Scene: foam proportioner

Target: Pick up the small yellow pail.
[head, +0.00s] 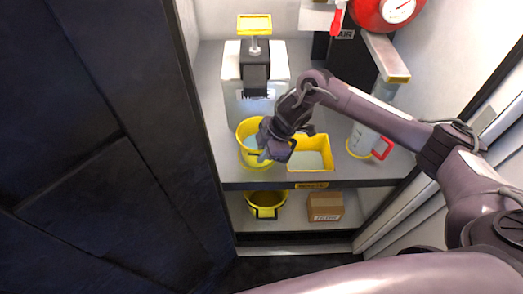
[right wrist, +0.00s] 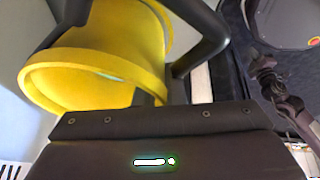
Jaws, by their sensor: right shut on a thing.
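The yellow pail (head: 243,131) is on the upper grey shelf, left of a yellow rectangular bin. It also fills the upper left of the right wrist view (right wrist: 90,75), tilted in that picture. My right gripper (head: 263,154) is shut on the pail at its right front side and hides part of it. Whether the pail's bottom touches the shelf cannot be told. Part of an arm (right wrist: 280,90), seemingly my left one, shows small in the right wrist view; its jaws are too small to read.
A yellow bin (head: 326,178) stands right of the pail, and a white jug with a red handle (head: 381,149) farther right. Behind is a white tank (head: 231,90) with a yellow-topped fitting. Another yellow pail (head: 264,212) and a cardboard box (head: 325,206) are on the lower shelf.

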